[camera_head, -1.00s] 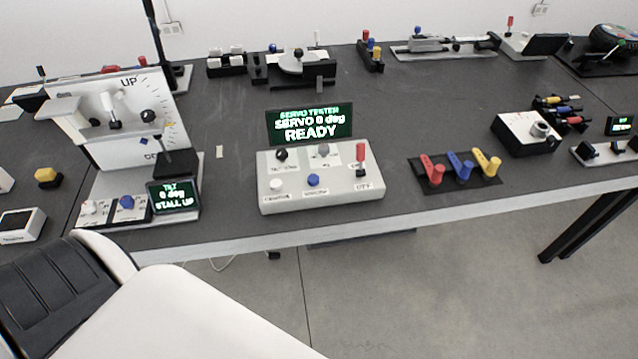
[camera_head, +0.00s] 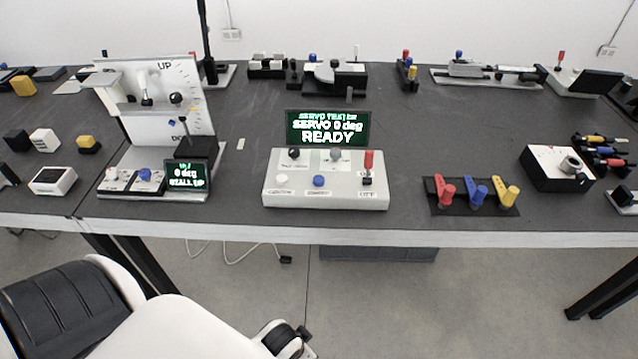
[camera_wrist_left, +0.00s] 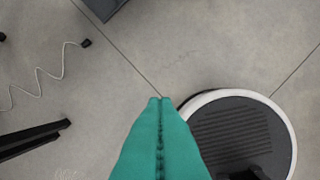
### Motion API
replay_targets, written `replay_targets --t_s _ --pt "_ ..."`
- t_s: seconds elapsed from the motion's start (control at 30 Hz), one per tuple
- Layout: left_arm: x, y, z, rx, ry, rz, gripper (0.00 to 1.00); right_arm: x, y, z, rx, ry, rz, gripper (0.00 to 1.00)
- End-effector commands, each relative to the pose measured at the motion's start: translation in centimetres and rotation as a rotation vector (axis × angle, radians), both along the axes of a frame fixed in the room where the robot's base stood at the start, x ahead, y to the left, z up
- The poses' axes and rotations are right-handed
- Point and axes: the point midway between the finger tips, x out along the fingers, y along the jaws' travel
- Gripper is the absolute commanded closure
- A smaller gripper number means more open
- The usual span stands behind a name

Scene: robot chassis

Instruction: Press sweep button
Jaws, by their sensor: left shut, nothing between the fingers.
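The servo tester (camera_head: 325,198) is a light grey box on the dark table, with a screen (camera_head: 327,128) behind it reading "SERVO 0 deg READY". Its front row has a white button (camera_head: 282,180) at left and a blue button (camera_head: 319,181) in the middle. Their labels are too small to read surely, so I cannot tell which is sweep. A red-handled switch (camera_head: 368,166) stands at right, by an "OFF" label. My left gripper (camera_wrist_left: 160,100) shows in the wrist view as teal fingers, closed together and empty over the floor, away from the tester. My right gripper is out of view.
A servo stall rig (camera_head: 160,120) with its own blue button stands left of the tester. A rack of red, blue and yellow levers (camera_head: 470,196) stands right. The table's pale front edge (camera_head: 400,239) runs below. Bare table lies around the tester.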

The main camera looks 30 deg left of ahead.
Motion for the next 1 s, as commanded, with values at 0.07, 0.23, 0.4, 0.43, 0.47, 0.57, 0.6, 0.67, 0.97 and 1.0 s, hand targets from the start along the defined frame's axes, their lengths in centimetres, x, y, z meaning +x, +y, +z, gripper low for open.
replay_targets --t_s 0.07,0.23,0.4,0.43,0.47,0.57,0.6,0.67,0.97,1.0 --pt "2.0 0.6 3.1 0.030 -0.061 -0.022 1.00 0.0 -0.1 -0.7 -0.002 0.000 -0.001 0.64" --pt "6.7 2.6 10.0 0.159 -0.242 -0.111 1.00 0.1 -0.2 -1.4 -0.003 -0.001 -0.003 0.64" --pt "12.0 4.6 16.4 0.354 -0.471 -0.240 1.00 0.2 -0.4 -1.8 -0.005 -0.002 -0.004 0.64" --pt "13.0 5.0 17.5 0.394 -0.513 -0.266 1.00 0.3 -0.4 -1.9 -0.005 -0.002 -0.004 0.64" --pt "13.9 5.2 18.7 0.436 -0.557 -0.295 1.00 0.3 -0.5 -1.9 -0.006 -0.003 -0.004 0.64" --pt "17.0 5.9 22.6 0.587 -0.702 -0.398 1.00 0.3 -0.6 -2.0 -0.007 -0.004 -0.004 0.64" --pt "18.2 6.0 24.2 0.654 -0.759 -0.443 1.00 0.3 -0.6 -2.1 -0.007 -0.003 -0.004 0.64" --pt "19.9 6.0 26.7 0.761 -0.847 -0.519 1.00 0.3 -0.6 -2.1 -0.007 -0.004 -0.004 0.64" --pt "26.5 2.4 38.2 1.481 -1.240 -1.085 1.00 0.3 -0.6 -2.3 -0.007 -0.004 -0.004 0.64" --pt "26.9 1.7 39.0 1.584 -1.270 -1.181 1.00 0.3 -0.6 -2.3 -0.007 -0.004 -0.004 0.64"
